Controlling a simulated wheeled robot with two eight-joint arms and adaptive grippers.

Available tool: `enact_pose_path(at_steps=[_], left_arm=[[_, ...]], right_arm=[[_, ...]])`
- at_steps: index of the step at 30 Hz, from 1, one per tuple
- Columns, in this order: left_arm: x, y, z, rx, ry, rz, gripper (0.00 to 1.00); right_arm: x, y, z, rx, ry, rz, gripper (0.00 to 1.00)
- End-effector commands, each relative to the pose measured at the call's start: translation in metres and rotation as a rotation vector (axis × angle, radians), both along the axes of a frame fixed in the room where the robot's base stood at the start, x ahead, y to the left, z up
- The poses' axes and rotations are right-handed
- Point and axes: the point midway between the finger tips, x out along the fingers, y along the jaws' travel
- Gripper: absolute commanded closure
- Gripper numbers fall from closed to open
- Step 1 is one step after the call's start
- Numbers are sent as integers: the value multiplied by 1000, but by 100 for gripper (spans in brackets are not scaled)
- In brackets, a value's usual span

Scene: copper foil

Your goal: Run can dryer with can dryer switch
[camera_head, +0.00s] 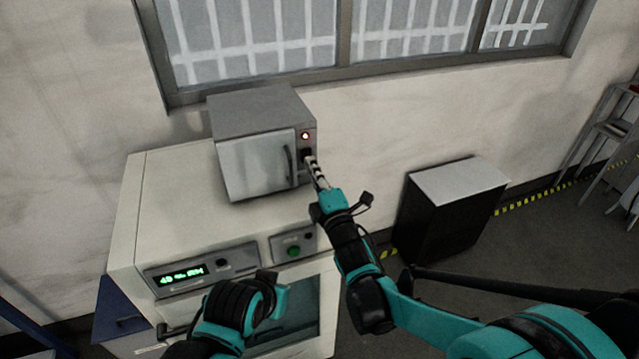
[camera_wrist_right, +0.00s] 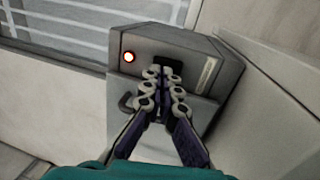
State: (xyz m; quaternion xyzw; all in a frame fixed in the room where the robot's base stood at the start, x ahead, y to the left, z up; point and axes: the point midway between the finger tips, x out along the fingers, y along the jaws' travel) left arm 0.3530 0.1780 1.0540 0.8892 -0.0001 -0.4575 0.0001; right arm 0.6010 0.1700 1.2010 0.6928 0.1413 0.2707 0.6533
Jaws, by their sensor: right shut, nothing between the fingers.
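The can dryer (camera_head: 262,150) is a small grey box with a door and a dark handle, standing on top of a larger white machine. It also shows in the right wrist view (camera_wrist_right: 200,62). The dark can dryer switch (camera_wrist_right: 171,65) sits on its front panel beside a lit red lamp (camera_wrist_right: 128,57); the lamp also shows in the head view (camera_head: 305,135). My right gripper (camera_head: 311,163) is shut and empty, its fingertips at the switch and partly hiding it. I cannot tell whether they touch it.
The white machine (camera_head: 165,205) has a green display (camera_head: 181,276) and a green button (camera_head: 293,251) on its front. A black cabinet with a light top (camera_head: 458,180) stands on the floor to the right. A barred window (camera_head: 270,40) is behind.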

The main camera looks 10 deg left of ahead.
Motion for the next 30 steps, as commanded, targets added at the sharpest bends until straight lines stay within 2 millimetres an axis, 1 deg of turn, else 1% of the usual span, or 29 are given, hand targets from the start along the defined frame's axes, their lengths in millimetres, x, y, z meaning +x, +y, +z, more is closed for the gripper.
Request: enact_pose_path(at_steps=[4, 15, 19, 30], left_arm=[[0, 0, -2, 0, 0, 0, 100], [0, 0, -2, 0, 0, 0, 100], [0, 0, 0, 0, 0, 0, 100], [0, 0, 1, 0, 0, 0, 100]], right_arm=[[8, 6, 2, 0, 0, 0, 100], [10, 7, 3, 0, 0, 0, 100], [16, 11, 8, 0, 0, 0, 100], [13, 8, 10, 0, 0, 0, 100]])
